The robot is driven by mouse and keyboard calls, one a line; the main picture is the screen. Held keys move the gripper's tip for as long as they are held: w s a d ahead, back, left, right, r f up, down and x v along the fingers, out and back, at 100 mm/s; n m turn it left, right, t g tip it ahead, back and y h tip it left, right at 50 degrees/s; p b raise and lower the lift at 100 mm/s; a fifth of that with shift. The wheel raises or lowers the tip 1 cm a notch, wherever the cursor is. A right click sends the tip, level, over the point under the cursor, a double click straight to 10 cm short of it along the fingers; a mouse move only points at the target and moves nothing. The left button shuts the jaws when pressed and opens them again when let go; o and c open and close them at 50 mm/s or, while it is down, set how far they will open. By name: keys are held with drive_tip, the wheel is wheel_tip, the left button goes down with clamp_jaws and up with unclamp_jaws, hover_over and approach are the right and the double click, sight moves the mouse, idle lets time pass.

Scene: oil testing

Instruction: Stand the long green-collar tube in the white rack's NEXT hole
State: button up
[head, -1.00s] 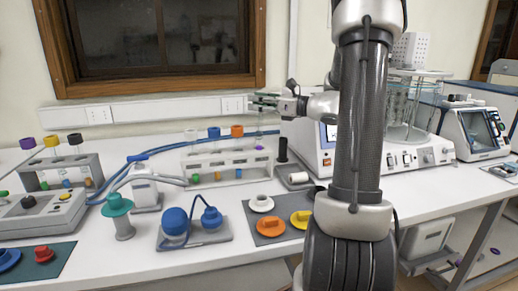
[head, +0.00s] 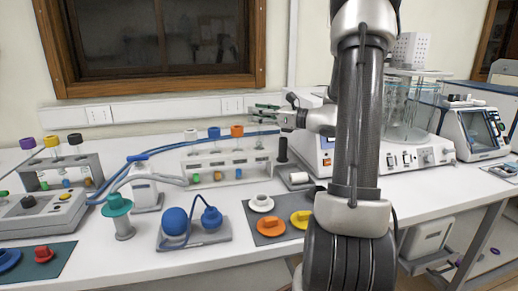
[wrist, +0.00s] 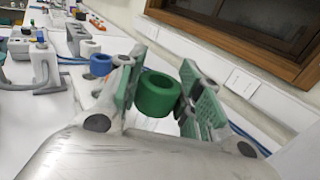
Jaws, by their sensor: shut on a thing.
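The white rack (head: 222,161) stands at the back of the bench in the head view. White-, blue- and orange-capped tubes stand in it from left to right. My gripper (head: 267,113) is over the rack's right end, right of the orange cap (head: 237,131). It is shut on the green-collar tube, whose green collar (wrist: 157,94) shows between the jaws in the wrist view. The tube's clear body hangs down toward the rack's right end. Its lower end is too faint to tell whether it is inside a hole.
A black cylinder (head: 282,149) stands just right of the rack. A white instrument (head: 318,150) is behind my arm. A grey rack (head: 62,172) with capped tubes is at the left. Blue hoses pass behind the white rack. Blue knobs (head: 175,221) and a dark mat (head: 272,238) lie in front.

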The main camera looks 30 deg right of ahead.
drive_tip(key=shift+f, duration=2.25)
drive_tip(key=o, duration=1.3)
approach(259, 126)
drive_tip(key=shift+s+d+f, duration=0.1)
drive_tip(key=shift+d+f, duration=0.05)
drive_tip(key=shift+d, duration=0.3)
drive_tip(key=shift+s+d+f, duration=0.15)
drive_tip(key=shift+d, duration=0.35)
